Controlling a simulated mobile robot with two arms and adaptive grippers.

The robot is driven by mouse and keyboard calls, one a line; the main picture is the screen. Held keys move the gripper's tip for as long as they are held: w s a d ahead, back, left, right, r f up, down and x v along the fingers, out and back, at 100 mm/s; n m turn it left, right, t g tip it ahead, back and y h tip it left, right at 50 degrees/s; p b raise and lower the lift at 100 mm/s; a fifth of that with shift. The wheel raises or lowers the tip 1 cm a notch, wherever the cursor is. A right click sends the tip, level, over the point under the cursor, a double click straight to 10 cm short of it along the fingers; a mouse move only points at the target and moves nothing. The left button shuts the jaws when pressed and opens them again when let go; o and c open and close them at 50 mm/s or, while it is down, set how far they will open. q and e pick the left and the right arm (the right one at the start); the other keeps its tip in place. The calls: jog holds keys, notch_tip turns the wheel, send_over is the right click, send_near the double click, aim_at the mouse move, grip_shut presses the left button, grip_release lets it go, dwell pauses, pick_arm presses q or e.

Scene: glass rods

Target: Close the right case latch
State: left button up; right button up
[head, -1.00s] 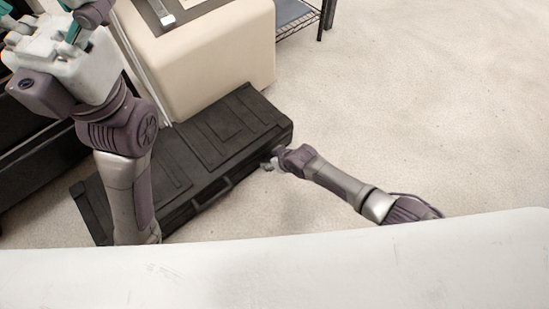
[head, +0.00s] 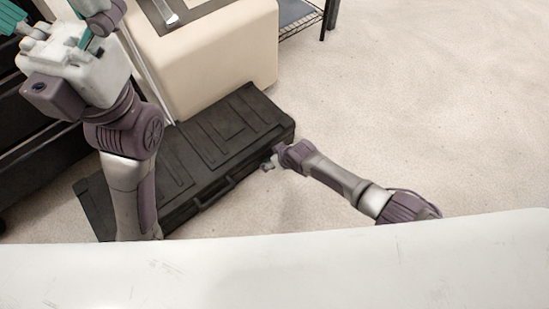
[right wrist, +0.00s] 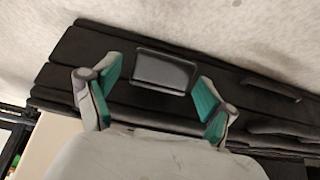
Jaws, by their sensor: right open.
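A closed black case (head: 222,133) lies on the floor in the head view, a handle on its near side. In the right wrist view, a dark rectangular latch (right wrist: 163,71) on the case's side stands out from the surface at a tilt. My right gripper (right wrist: 157,85) is open, its teal-padded fingers on either side of the latch, with gaps visible at both sides. In the head view, the right gripper (head: 269,163) is at the case's right front edge; the latch is too small to make out there. My left gripper (head: 58,22) is open and empty at the upper left.
A beige cabinet (head: 215,65) stands directly behind the case. A dark wire shelf (head: 300,20) is at the top. The pale floor (head: 400,110) right of the case is clear.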

jog(key=v, duration=1.2)
